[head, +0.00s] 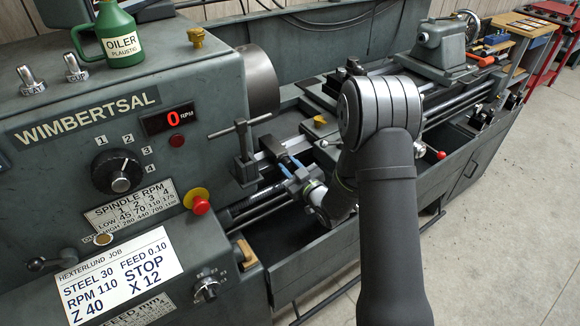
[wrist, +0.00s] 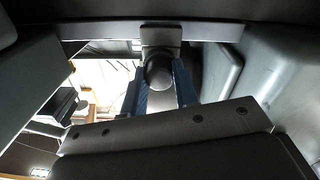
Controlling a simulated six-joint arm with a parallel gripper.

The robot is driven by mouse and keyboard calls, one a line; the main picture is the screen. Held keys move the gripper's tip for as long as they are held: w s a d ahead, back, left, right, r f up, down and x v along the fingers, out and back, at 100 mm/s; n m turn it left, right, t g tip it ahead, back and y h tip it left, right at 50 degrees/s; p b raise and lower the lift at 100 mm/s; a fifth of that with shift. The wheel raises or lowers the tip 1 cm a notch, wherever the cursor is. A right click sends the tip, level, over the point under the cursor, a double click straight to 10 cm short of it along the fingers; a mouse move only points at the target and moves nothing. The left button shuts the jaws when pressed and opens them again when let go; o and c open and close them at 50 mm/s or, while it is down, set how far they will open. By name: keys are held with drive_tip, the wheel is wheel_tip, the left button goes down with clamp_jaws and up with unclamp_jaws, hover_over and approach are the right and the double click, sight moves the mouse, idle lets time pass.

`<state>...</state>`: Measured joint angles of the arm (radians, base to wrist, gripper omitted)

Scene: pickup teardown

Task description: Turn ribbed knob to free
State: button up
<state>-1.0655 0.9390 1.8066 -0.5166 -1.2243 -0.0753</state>
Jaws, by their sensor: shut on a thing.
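My gripper (head: 272,174) reaches in over the lathe carriage, with its blue-padded fingers towards the headstock. In the wrist view, the blue fingers (wrist: 158,88) stand on either side of a rounded dark-grey knob (wrist: 158,71), shut on it. The knob sits in front of a grey block (wrist: 162,37). I take it for the ribbed knob; its ribs and any free mark cannot be made out. In the head view the gripper and carriage parts hide it.
A red emergency button (head: 200,204) is on the headstock. A red-tipped lever (head: 440,155) is right of my arm. Open floor lies at the right.

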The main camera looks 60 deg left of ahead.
drive_tip(key=n, duration=1.3)
drive_tip(key=shift+n, duration=1.9)
drive_tip(key=o, duration=1)
